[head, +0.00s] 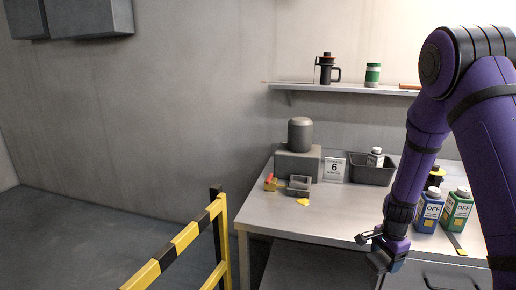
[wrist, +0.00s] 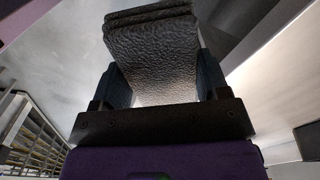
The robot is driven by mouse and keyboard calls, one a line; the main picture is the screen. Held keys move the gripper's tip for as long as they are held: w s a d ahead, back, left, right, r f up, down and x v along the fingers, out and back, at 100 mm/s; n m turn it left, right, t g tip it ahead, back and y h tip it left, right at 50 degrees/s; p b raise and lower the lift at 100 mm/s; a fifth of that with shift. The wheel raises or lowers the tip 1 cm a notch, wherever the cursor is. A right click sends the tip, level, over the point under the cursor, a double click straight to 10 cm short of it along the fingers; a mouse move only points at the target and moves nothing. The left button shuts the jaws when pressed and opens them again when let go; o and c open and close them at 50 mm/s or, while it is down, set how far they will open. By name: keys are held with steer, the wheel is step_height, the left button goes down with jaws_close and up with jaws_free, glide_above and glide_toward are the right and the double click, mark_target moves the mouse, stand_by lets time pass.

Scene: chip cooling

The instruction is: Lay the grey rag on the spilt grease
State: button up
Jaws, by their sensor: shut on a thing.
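The grey rag (wrist: 155,52) shows in the wrist view as a dark, rough-textured folded piece between the two fingers of my gripper (wrist: 160,82), which is shut on it. In the head view my gripper (head: 376,246) hangs at the front edge of the table, right of its middle. The rag cannot be made out clearly there. A small yellow patch, which looks like the spilt grease (head: 302,201), lies on the tabletop left of my gripper and farther back, in front of a small grey box. The rag is apart from it.
The table (head: 330,222) has bare room around the patch. Behind stand a grey machine (head: 299,150), a number 6 sign (head: 334,168) and a dark bin (head: 371,172). Blue (head: 428,212) and green (head: 457,211) bottles stand right. A yellow-black barrier (head: 185,240) stands left.

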steer(key=w+a+f+n, duration=0.1)
steer(key=w+a+n, duration=0.1)
steer(key=a+n, duration=0.2)
steer(key=w+a+f+n, duration=0.2)
steer(key=a+n, duration=0.1)
steer(key=n, duration=0.7)
steer(key=shift+w+a+n, duration=0.25)
steer(key=shift+a+n, duration=0.05)
steer(key=shift+a, duration=0.1)
